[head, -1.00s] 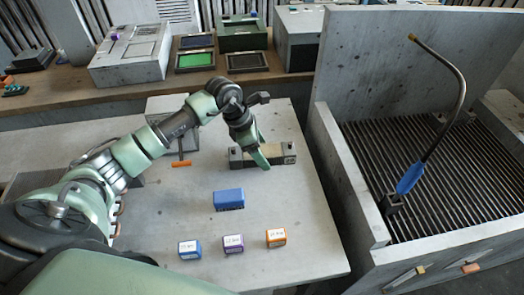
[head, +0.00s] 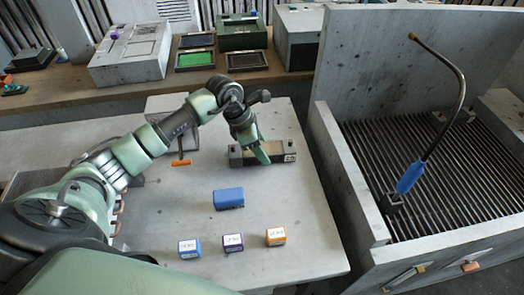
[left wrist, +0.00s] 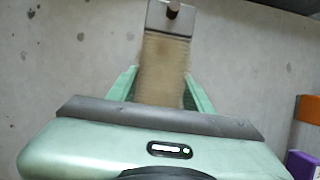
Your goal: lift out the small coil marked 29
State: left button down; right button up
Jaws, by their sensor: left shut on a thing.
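A long block with a tan middle and grey ends (head: 281,151) is at the back of the light table. Its right end bears a small mark too small to read. In the left wrist view its tan, fine-ribbed body (left wrist: 163,62) runs between my fingers, with a grey end and dark knob beyond. My left gripper (head: 263,157) points down over its middle and is shut on this tan body; it also shows in the left wrist view (left wrist: 160,90). I cannot tell whether the block touches the table. The number 29 is not readable. My right gripper is out of view.
A blue block (head: 229,198) lies in front. Small blue (head: 190,248), purple (head: 233,242) and orange (head: 275,236) labelled boxes stand near the front edge. A grey walled bin with a slatted floor (head: 450,170) and a bent lamp-like stalk (head: 462,95) is to the right.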

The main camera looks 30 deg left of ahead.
pick_arm(q)
notch_tip(320, 180, up, 20)
jog(key=b, duration=0.3)
jog(key=shift+f, duration=0.2)
jog(key=shift+f, duration=0.1)
